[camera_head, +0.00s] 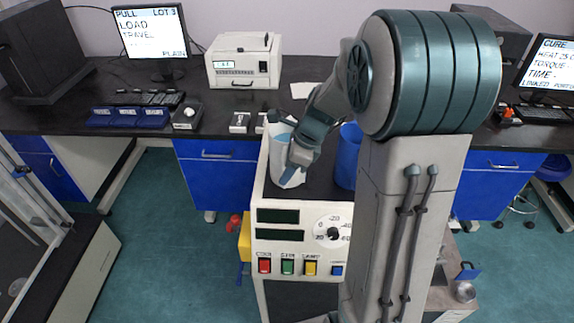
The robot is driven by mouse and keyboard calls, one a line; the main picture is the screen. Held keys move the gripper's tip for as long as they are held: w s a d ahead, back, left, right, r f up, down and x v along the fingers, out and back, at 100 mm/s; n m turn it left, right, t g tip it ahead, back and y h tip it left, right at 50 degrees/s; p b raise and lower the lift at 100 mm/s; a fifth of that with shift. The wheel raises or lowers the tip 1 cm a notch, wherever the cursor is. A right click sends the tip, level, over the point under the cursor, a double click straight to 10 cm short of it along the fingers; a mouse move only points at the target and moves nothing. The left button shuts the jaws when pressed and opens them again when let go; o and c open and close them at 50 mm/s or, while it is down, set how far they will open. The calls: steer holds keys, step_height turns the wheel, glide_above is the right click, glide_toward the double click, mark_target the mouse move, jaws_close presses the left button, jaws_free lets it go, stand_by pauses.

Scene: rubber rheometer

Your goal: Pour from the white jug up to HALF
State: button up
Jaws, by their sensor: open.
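A white jug (275,165) stands on the dark top of the instrument cabinet (259,186), near its left side. Something light blue shows at its upper part. My gripper (292,172) is at the jug's right side and overlaps it in this view. The fingers are open. Whether they touch the jug or reach around it cannot be told. A blue vessel (348,158) stands to the right on the same top, partly hidden by my arm. No HALF mark can be made out.
My arm hides much of the right side. The cabinet front has displays, a dial (333,233) and coloured buttons. A yellow item (244,240) sits left of the cabinet. Floor at left is clear.

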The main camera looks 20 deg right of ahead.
jaws_close()
stand_by(1.3)
steer(key=shift+r, duration=0.15)
